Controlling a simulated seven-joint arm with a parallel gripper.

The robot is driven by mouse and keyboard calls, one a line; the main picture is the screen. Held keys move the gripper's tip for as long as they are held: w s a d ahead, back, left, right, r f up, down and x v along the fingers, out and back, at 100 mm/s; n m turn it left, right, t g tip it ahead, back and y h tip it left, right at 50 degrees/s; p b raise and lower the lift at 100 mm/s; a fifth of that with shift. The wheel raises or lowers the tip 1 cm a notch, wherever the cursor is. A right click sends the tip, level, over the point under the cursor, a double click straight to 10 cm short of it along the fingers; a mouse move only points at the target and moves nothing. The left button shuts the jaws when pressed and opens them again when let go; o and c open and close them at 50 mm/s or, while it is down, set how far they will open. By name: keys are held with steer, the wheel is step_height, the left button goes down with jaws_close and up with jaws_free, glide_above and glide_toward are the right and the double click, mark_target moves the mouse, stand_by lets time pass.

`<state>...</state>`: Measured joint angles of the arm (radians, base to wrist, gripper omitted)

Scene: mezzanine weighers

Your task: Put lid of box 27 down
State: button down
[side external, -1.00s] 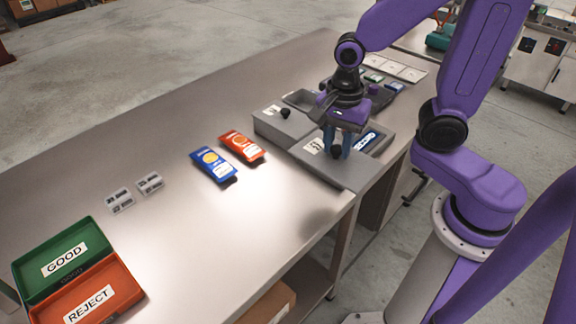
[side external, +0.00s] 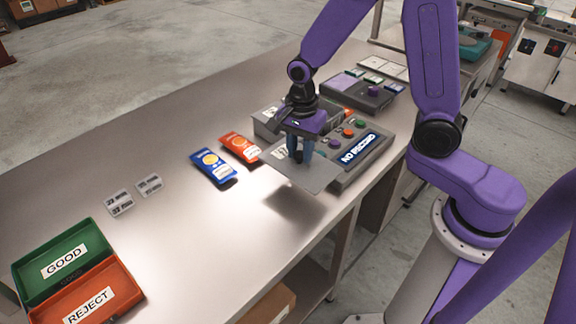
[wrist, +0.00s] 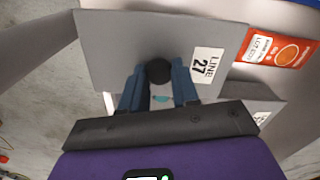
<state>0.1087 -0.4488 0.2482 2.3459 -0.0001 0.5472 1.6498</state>
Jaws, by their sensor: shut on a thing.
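An orange packet (side external: 240,147) and a blue packet (side external: 213,167) lie left of the lid. GOOD (side external: 50,246) and REJECT (side external: 107,271) trays sit at the table's near left. The table (side external: 215,250) in front of the packets is bare.

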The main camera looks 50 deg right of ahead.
steer(key=w+f, duration=0.3)
steer(key=shift+a+f, duration=0.3)
steer(key=shift+f, duration=0.1)
steer(key=shift+w+f, duration=0.15)
steer(key=shift+f, duration=1.45)
steer(key=shift+f, duration=0.15)
steer(key=c, duration=0.8)
jaws_free()
steer(key=shift+c, duration=0.2)
